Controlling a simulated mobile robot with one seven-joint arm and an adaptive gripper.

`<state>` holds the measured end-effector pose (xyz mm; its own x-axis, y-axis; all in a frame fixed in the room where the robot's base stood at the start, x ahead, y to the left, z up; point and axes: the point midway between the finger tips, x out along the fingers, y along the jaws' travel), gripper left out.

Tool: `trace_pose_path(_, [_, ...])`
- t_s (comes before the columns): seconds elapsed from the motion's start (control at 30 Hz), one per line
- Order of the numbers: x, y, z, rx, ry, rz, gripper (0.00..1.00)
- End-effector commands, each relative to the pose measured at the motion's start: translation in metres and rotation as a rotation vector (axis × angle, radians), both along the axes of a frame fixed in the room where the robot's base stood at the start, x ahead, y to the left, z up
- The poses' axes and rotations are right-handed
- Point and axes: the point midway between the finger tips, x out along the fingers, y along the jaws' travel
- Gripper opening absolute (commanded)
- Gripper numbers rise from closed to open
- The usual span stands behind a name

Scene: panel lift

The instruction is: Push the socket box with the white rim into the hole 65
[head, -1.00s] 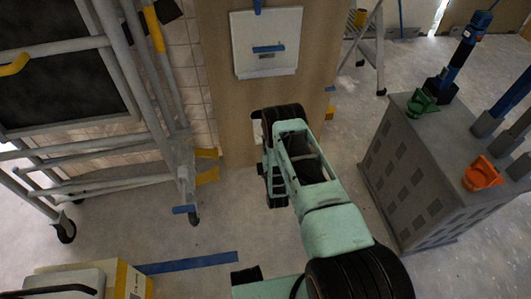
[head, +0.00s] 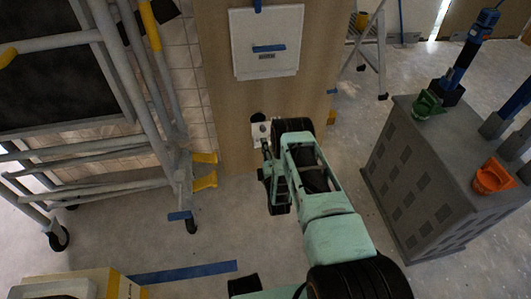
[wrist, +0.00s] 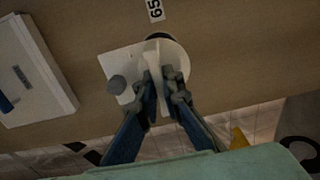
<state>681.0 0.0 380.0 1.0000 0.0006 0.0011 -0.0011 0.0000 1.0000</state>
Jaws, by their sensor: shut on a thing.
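The socket box with the white rim (wrist: 178,56) is between my gripper's blue fingers (wrist: 165,92) in the wrist view, close to the wooden panel. Its white round rim faces the panel, and the fingers cover part of it. The dark hole (wrist: 157,37) shows as a thin arc just past the rim, below the label 65 (wrist: 155,9). In the head view the dark hole (head: 258,117) is near the panel's lower part, and my gripper (head: 266,160) is just below it. The box's depth relative to the hole cannot be told.
A white plate with a grey knob (wrist: 116,85) is beside the box. A white cover with a blue handle (head: 266,45) is higher on the panel. A scaffold (head: 130,90) stands left and a grey cabinet (head: 420,180) right.

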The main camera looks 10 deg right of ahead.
Motion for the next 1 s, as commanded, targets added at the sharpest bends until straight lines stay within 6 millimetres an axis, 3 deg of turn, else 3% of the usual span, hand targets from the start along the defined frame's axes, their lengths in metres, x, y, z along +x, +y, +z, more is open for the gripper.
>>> trace_pose_path(0.4, [0.043, 0.000, -0.001, 0.001, -0.003, 0.000, 0.00])
trace_pose_path(1.0, [0.048, 0.000, 0.000, 0.000, 0.000, 0.000, 0.00])
